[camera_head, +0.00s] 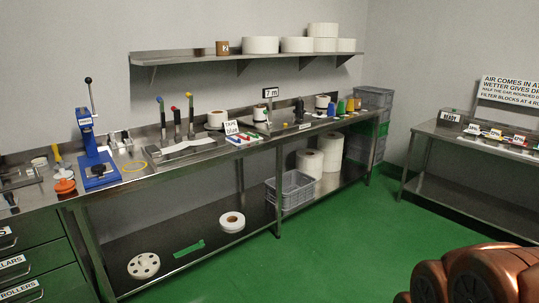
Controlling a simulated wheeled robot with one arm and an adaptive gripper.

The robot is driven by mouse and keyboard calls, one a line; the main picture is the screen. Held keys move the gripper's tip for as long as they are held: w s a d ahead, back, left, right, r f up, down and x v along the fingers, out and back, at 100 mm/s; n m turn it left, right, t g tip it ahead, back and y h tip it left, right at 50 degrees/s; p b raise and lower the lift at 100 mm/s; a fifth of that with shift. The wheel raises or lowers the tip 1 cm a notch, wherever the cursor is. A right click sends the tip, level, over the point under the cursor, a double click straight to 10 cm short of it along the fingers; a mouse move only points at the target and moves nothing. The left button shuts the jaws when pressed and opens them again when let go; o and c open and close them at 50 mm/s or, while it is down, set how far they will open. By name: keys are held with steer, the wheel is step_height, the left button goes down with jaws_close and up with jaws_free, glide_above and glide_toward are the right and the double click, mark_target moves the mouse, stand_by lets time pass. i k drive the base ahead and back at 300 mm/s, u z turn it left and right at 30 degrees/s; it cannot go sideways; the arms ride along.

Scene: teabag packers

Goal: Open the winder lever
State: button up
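No part is labelled as the winder, so I cannot tell for certain which lever is meant. Upright levers stand at the back of the steel bench: one with a blue-green knob (161,118), one with a red knob (176,122) and one with a yellow knob (190,115). A blue press (95,152) at the left has its own raised lever (91,96) with a dark ball end. A small device with a dark upright part (299,109) stands farther right, below the "7 m" sign (270,92). My gripper is not in view; copper-coloured parts of my arm show at the bottom right.
The long steel bench (150,178) runs along the wall, with drawers (40,262) at the left. A second steel table (440,128) stands at the right. The green floor between is clear.

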mark_target(265, 112)
steer(key=u, duration=0.25)
steer(key=i, duration=2.1)
steer(key=u, duration=0.4)
steer(key=i, duration=2.25)
steer(key=u, duration=0.05)
